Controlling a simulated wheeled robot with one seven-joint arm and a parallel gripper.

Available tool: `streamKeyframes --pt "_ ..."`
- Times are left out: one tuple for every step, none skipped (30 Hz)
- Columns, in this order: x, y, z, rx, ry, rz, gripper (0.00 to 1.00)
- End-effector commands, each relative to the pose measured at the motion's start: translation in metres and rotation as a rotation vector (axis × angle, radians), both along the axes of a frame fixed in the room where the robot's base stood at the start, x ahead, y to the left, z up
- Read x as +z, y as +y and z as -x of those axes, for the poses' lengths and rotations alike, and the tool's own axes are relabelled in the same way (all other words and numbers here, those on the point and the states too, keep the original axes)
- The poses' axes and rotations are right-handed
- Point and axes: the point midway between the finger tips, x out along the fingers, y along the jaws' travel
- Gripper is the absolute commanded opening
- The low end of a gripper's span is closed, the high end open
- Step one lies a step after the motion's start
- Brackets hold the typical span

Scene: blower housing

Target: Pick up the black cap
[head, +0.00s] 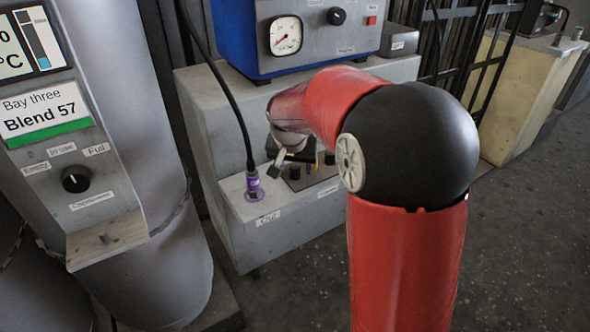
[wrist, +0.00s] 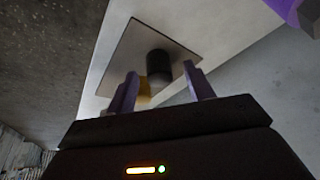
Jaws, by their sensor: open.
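In the wrist view a short black cap (wrist: 159,68) stands on a square grey plate (wrist: 122,62). My gripper (wrist: 160,72) is open, with its two purple fingers apart on either side of the cap as seen in that view. I cannot tell whether they touch it. In the head view my gripper (head: 283,160) is low over the lower grey ledge, partly hidden by my red arm. Small black caps or knobs (head: 294,172) show there beside it; which one is in the wrist view is unclear.
A purple plug (head: 254,187) on a black cable stands left of my gripper, by the "Out" label. The blue gauge box (head: 300,35) sits behind on the concrete plinth (head: 205,110). A grey tank (head: 150,120) stands at left. A yellowish patch (wrist: 143,92) shows near the cap.

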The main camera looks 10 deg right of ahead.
Motion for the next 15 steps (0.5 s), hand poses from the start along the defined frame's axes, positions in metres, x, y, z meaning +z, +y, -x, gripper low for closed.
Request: streamKeyframes --pt "-0.0039 -0.0009 -0.001 0.0 0.001 0.0 0.53" --pt "-0.0052 -0.001 -0.0015 0.0 0.001 0.0 0.53" --pt "-0.0061 -0.0011 -0.002 0.0 0.0 0.0 0.53" --pt "-0.0063 -0.0011 -0.0022 0.0 0.0 0.0 0.53" --pt "-0.0063 -0.0011 -0.0022 0.0 0.0 -0.001 0.53" --pt "-0.0061 -0.001 -0.0022 0.0 0.0 -0.001 0.53" --pt "-0.006 -0.001 -0.0022 0.0 -0.001 0.0 0.53" --pt "-0.006 -0.001 -0.0022 0.0 0.0 -0.001 0.53" --pt "-0.006 -0.001 -0.0021 0.0 0.0 -0.001 0.51" --pt "-0.006 -0.001 -0.0021 0.0 0.0 -0.001 0.47" --pt "-0.0059 -0.001 -0.0021 0.0 -0.001 0.0 0.43" --pt "-0.0058 -0.0008 -0.0021 0.0 0.0 -0.001 0.38" --pt "-0.0058 -0.0008 -0.0021 0.0 0.0 -0.001 0.34" --pt "-0.0058 -0.0008 -0.0021 0.0 0.0 -0.001 0.3" --pt "-0.0057 -0.0008 -0.0021 0.0 -0.001 0.0 0.25"
